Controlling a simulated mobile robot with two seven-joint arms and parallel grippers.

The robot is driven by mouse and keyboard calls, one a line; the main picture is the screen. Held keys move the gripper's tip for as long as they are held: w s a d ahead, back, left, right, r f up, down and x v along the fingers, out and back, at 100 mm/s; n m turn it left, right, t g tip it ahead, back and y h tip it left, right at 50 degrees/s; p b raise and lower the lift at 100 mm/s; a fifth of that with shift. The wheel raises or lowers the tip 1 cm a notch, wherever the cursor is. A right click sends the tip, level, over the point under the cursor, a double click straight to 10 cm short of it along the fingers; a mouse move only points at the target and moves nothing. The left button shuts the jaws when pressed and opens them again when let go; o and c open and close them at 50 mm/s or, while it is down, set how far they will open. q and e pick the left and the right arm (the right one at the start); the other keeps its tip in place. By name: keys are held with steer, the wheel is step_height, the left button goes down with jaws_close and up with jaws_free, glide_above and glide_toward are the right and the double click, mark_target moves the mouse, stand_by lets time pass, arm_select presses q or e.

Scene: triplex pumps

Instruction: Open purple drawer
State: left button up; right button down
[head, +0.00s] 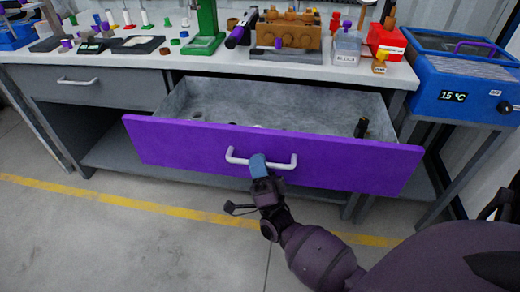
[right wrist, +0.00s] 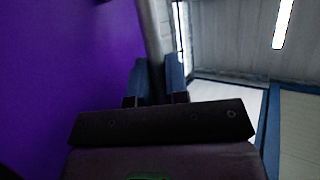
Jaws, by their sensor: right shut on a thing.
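The purple drawer (head: 330,155) is pulled out from the bench in the head view, and its grey inside shows from above. Its white bar handle (head: 284,164) is on the front panel. My right gripper (head: 258,165) is shut on the handle, near the handle's middle. In the right wrist view, the two blue fingers (right wrist: 160,78) sit around the grey handle bar (right wrist: 157,40), with the purple panel (right wrist: 65,80) close on the left. A few small items, one of them dark (head: 361,127), lie in the drawer. My left gripper is not in view.
A grey drawer (head: 110,87) at the left is closed. The worktop (head: 150,60) carries a green stand (head: 206,30), a brown block (head: 288,35) and other small items. A blue water bath (head: 465,85) reading 15 °C stands at right. The floor in front is clear.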

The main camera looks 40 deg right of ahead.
steer(key=c, duration=1.2)
jaws_free()
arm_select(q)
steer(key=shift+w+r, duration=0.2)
arm_select(e)
steer(key=shift+o, duration=0.3)
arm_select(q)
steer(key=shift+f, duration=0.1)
arm_select(e)
steer(key=shift+f, duration=0.15)
